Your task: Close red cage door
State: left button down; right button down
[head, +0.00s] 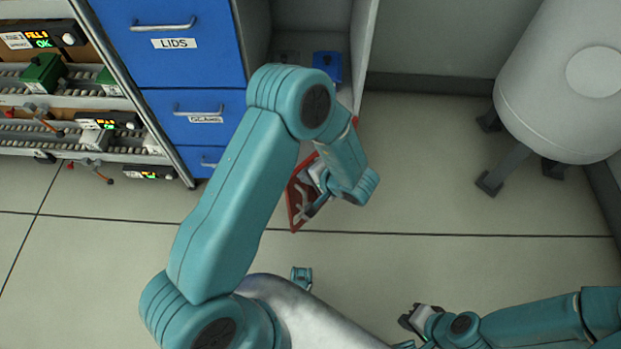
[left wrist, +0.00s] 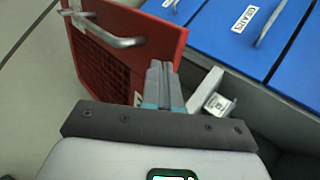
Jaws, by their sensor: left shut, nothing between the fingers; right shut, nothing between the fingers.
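The red cage door (head: 296,208) stands swung out from the grey cabinet (head: 365,45), and my left arm hides much of it in the head view. In the left wrist view the door (left wrist: 165,42) shows its mesh panel and a silver bar handle (left wrist: 112,38). My left gripper (head: 312,207) is at the door's outer part. Its fingers (left wrist: 160,75) are shut and empty, right of the handle in the wrist view; I cannot tell whether they touch the door. My right gripper (head: 408,320) is shut and empty, low in the head view, away from the door.
Blue drawers (head: 175,45) with silver handles stand left of the cabinet opening. A blue object (head: 327,67) sits inside. Roller shelves (head: 60,130) are at far left. A white tank (head: 560,90) on legs stands at right. The floor (head: 430,190) between is clear.

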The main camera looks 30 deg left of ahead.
pick_arm(q)
jog(key=shift+a, duration=0.1)
jog(key=w+a+m+t+h+p, duration=0.1)
jog(key=w+a+m, duration=0.4)
jog(key=a, duration=0.5)
jog(key=w+a+m+t+h, duration=0.3)
jog(key=w+a+m+t, duration=0.1)
jog(key=a, duration=0.6)
jog(key=shift+w+r+m+t+p, duration=0.2)
jog(key=shift+w+m+t+p, duration=0.3)
jog(key=shift+t, duration=0.5)
jog(key=shift+s, duration=0.1)
jog(key=shift+d, duration=0.1)
